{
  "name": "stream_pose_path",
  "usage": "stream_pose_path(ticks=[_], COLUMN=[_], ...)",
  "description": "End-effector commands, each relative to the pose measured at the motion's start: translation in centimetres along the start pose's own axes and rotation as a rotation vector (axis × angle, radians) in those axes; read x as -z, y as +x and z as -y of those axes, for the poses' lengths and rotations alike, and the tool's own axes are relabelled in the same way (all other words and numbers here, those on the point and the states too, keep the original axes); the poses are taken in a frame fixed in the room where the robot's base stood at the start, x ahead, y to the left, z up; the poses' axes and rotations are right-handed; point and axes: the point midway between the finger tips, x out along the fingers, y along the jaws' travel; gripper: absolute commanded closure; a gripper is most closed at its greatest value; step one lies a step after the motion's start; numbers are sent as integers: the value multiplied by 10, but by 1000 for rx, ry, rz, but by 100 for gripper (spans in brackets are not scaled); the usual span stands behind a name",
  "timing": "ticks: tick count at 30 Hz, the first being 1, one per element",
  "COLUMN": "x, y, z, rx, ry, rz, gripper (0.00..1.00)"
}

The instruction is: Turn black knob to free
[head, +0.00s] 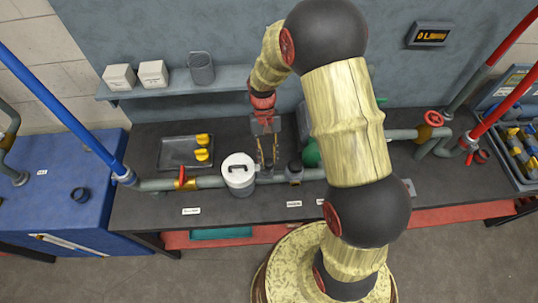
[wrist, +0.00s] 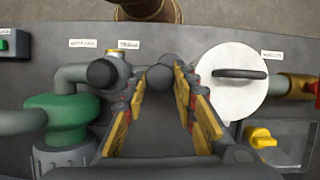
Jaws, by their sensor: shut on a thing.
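My gripper (wrist: 158,88) reaches down to the pipe run on the bench, between the white-lidded canister and the green pump; it also shows in the head view (head: 267,163). Its yellow-and-black fingers are shut on a dark round knob (wrist: 160,76), which sits between the fingertips. Another black round knob (wrist: 103,73) stands on a fitting just left of the fingers in the wrist view, and right of them in the head view (head: 295,165). Small white labels (wrist: 129,44) lie near these knobs; their print is too small to read. The knob's turned position cannot be told.
The canister (head: 239,184) with a black handle stands close beside the fingers. The green pump (wrist: 62,112) is on the other side. A tray (head: 174,153) holds yellow knobs. A red-handled valve (head: 182,177) is on the pipe. The shelf (head: 225,80) is behind.

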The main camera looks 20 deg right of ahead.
Motion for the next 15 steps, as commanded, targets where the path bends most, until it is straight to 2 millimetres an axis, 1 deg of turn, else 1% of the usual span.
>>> stream_pose_path(ticks=[6, 15], x=[0, 0], y=[-2, -1], z=[3, 4], rx=[-75, -155], ry=[-182, -374], rz=[-1, -3], gripper=[98, 98])
